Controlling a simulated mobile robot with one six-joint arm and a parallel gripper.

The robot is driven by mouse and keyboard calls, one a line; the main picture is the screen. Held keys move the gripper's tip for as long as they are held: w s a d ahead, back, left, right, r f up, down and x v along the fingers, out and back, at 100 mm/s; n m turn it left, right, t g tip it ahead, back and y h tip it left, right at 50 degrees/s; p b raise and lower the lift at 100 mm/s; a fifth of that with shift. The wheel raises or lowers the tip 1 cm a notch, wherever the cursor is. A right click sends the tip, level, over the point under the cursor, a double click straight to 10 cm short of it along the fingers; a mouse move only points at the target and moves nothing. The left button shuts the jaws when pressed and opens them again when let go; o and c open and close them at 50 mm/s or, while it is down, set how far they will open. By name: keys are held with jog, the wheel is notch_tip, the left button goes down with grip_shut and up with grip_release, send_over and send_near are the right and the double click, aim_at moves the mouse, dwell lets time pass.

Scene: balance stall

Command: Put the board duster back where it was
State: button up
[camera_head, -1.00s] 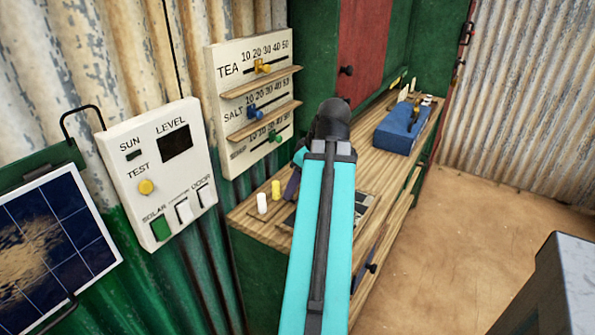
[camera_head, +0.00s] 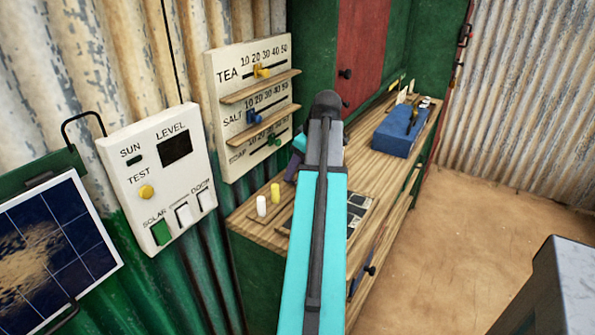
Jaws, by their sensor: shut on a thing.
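My cyan arm crosses the middle of the view, and its dark wrist end is over the wooden counter. My gripper (camera_head: 297,160) is mostly hidden behind the arm. Only a teal bit and a dark purplish piece show to the left of the wrist, above the counter. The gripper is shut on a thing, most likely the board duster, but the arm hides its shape. I see no duster lying elsewhere. A wood-framed slate (camera_head: 358,214) lies on the counter, partly behind my arm. A white chalk (camera_head: 261,206) and a yellow chalk (camera_head: 275,193) stand upright left of it.
A blue box (camera_head: 396,140) with items in its top stands farther back on the counter (camera_head: 372,165). A slider board (camera_head: 232,120) and a white solar panel box (camera_head: 160,180) hang on the left wall. A grey block (camera_head: 560,290) is at lower right. The floor right of the counter is clear.

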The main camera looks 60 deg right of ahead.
aim_at(296, 172)
jog(key=shift+w+d, duration=0.3)
jog(key=shift+d, duration=0.15)
jog(key=shift+w+d, duration=0.4)
jog(key=shift+d, duration=0.25)
jog(key=shift+s+a+f, duration=0.1)
jog(key=shift+a+f, duration=0.05)
jog(key=shift+f, duration=0.75)
jog(key=shift+f+p, duration=0.4)
jog(key=shift+f, duration=0.55)
jog(key=shift+f, duration=0.15)
jog(key=o, duration=1)
jog(key=shift+o, duration=0.2)
